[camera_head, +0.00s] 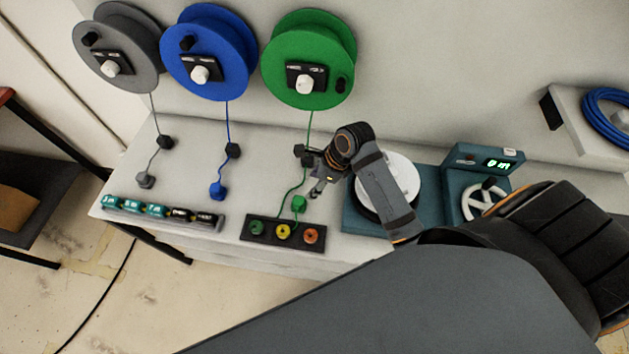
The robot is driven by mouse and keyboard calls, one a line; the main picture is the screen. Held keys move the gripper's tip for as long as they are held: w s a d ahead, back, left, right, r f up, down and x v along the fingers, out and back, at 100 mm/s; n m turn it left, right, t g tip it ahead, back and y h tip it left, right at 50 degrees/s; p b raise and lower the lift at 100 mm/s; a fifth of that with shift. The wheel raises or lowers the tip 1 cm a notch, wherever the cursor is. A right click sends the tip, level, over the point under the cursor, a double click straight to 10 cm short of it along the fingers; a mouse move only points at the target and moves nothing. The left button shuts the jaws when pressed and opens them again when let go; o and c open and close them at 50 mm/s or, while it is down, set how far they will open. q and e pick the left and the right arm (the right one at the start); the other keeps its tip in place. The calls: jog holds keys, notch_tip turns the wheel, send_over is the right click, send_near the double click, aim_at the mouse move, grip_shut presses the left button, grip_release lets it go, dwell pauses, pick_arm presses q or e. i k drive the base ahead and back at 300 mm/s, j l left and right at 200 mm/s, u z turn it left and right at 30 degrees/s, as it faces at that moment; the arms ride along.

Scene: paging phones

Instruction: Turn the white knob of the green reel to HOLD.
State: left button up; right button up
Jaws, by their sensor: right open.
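The green reel (283,58) is mounted on the wall behind the bench, rightmost of three reels. Its white knob (304,84) sits on a black plate with small lettering too small to read, so I cannot tell its setting. A black crank handle (341,85) stands at the reel's right side. My right gripper (316,187) is open, below the reel and over the bench, close to the green cord and apart from the knob. The green cord (309,125) hangs from the reel through a black block (301,152) to a green plug (299,204). My left gripper is out of view.
A blue reel (222,40) and grey reel (128,35) hang to the left. A dark tray with coloured buttons (270,240) and labelled blocks (160,213) line the bench front. A teal machine with a white disc (405,180) stands right. Blue cable coil (603,118) is far right.

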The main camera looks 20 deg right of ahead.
aim_at(305, 83)
jog(key=k, duration=1)
